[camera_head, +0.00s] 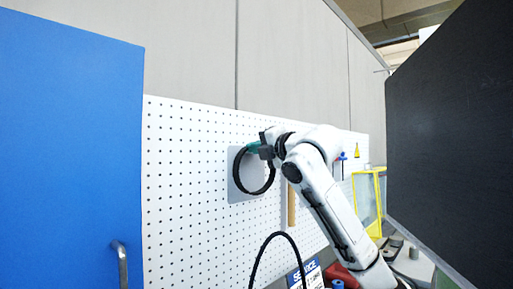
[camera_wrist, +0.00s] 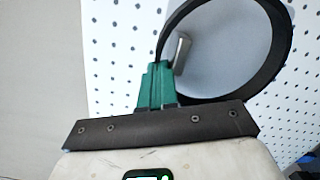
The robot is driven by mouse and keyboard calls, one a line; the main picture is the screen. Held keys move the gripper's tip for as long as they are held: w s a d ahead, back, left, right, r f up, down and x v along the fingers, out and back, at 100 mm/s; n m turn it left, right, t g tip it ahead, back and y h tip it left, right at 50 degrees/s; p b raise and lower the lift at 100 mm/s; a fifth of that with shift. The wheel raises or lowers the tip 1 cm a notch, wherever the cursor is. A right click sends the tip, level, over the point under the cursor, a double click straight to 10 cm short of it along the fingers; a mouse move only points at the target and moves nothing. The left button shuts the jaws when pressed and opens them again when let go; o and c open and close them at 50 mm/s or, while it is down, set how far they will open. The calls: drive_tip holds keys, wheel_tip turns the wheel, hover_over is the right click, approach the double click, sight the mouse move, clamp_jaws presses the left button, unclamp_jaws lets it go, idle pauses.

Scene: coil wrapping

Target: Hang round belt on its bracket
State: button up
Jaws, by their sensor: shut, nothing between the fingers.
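The round belt is a black ring (camera_head: 238,176) in front of a pale plate on the pegboard; it also fills the upper right of the wrist view (camera_wrist: 282,50). A short metal bracket (camera_wrist: 181,52) sticks out from the grey plate (camera_wrist: 225,55) and shows inside the ring's outline, near its left side. My gripper (camera_head: 253,147) has green fingers that are shut and empty, at the ring's upper part. In the wrist view the fingers (camera_wrist: 158,72) overlap the ring's left edge; I cannot tell whether they touch it. The ring's part behind them is hidden.
The white pegboard (camera_head: 185,215) runs along the wall. A wooden-handled tool (camera_head: 291,207) hangs right of the belt. A blue panel (camera_head: 70,150) stands at left and a dark panel (camera_head: 450,130) at right. A yellow frame (camera_head: 368,195) is behind my arm.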

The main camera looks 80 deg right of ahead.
drive_tip(key=shift+o, duration=1.4)
drive_tip(key=shift+w+d+f, duration=0.15)
drive_tip(key=shift+w+f, duration=0.2)
drive_tip(key=shift+f, duration=0.45)
drive_tip(key=shift+o, duration=0.7)
drive_tip(key=shift+s+f, duration=0.1)
drive_tip(key=shift+s, duration=0.3)
drive_tip(key=shift+o, duration=0.3)
drive_tip(key=r+b+v, duration=0.1)
drive_tip(key=b+v, duration=0.1)
drive_tip(key=v, duration=0.8)
drive_tip(key=shift+s+a+r, duration=0.2)
drive_tip(key=shift+a+r, duration=0.1)
drive_tip(key=shift+a, duration=0.05)
